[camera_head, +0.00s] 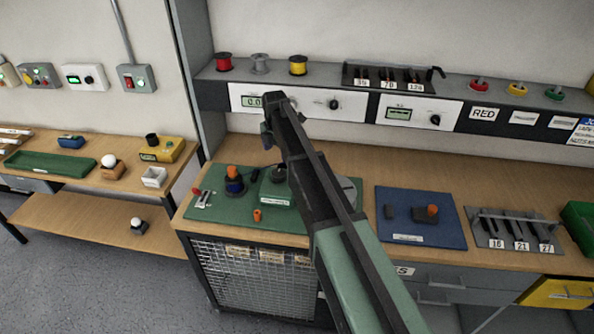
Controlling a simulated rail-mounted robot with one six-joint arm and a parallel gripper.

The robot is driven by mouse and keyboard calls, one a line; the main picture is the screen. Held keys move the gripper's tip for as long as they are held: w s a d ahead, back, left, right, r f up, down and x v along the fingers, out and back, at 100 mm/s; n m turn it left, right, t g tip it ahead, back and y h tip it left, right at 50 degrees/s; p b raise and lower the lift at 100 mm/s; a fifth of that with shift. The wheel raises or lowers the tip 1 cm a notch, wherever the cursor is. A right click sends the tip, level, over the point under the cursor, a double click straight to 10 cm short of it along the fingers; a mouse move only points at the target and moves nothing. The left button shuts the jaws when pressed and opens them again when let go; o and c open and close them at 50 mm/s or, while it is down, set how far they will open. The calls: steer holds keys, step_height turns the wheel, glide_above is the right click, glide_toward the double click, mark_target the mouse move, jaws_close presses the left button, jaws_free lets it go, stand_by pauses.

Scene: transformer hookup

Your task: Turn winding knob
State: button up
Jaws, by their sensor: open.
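My gripper (267,136) hangs at the far end of my arm, in front of the left white meter panel (314,104) and above the back of the bench. It is small and partly hidden by my arm; nothing shows in it. A dark knob (334,104) sits on the right part of that panel, to the right of my gripper and apart from it. Below, a green board (287,222) holds a dark blue coil-like part (234,187) with an orange top, and a green block (275,192). I cannot tell which part is the winding knob.
A second meter panel (418,111) has another dark knob (435,119). A blue board (420,231) and a tool rack (515,230) stand to the right. Wire spools (298,65) line the shelf. My arm covers part of the bench. Bare wood lies behind the boards.

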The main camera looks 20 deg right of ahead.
mark_target(278, 173)
step_height(278, 173, down, 11)
steer(key=b, duration=1.1)
steer(key=shift+f, duration=0.1)
steer(key=shift+r, duration=0.2)
steer(key=c, duration=0.9)
steer(key=shift+m, duration=0.3)
